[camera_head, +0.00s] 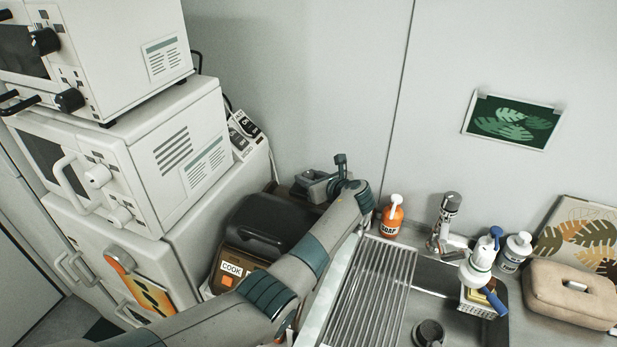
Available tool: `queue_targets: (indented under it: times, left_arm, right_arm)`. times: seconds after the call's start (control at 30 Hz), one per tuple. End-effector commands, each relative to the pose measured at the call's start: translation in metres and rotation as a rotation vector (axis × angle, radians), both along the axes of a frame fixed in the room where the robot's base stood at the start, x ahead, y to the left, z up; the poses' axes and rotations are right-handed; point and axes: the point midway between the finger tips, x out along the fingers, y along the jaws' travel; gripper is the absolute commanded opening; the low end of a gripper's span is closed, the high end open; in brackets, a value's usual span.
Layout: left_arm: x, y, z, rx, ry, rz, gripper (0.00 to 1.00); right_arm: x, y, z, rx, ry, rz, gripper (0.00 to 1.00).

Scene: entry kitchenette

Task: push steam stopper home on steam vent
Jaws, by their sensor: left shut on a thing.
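The rice cooker (262,222), with a dark lid and a COOK label, stands on the counter between the white appliance stack and the sink. My left arm crosses in front of it from the lower left. My left gripper (309,184) is at the cooker's back right, near the wall. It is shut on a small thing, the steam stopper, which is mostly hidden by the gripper. The steam vent is hidden behind my arm and gripper, so I cannot tell whether the stopper touches it. My right gripper is not in view.
White appliances (150,160) are stacked at the left. An orange soap bottle (391,217) stands right of my wrist. A ribbed drainer (372,292), a sink with a faucet (447,222), white bottles (514,252) and a beige bag (570,294) fill the right side.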

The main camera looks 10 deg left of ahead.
Motion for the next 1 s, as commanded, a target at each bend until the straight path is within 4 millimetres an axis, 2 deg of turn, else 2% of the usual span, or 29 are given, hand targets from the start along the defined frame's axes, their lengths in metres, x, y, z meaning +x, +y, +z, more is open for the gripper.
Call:
queue_targets:
  times: [0.6, 0.63, 0.7, 0.73, 0.93, 1.0]
  left_arm:
    - [-0.0003, 0.0001, -0.0073, -0.001, 0.001, 0.0, 0.08]
    - [-0.0004, 0.0001, -0.0073, -0.001, 0.001, 0.0, 0.32]
    - [-0.0004, 0.0001, -0.0075, -0.001, 0.002, 0.001, 0.49]
    - [-0.0004, 0.0, -0.0074, -0.001, 0.001, 0.0, 0.52]
    - [-0.0001, 0.0, -0.0066, -0.001, 0.0, 0.0, 0.52]
    - [-0.0001, 0.0, -0.0067, -0.001, 0.001, 0.0, 0.69]
  right_arm:
    - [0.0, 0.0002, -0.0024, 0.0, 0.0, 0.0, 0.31]
    - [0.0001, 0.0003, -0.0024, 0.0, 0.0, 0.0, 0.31]
    - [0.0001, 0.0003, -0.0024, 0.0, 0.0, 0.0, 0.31]
    - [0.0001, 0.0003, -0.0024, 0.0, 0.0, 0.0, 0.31]
    - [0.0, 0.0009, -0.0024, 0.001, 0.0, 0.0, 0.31]
    - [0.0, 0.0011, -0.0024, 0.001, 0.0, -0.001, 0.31]
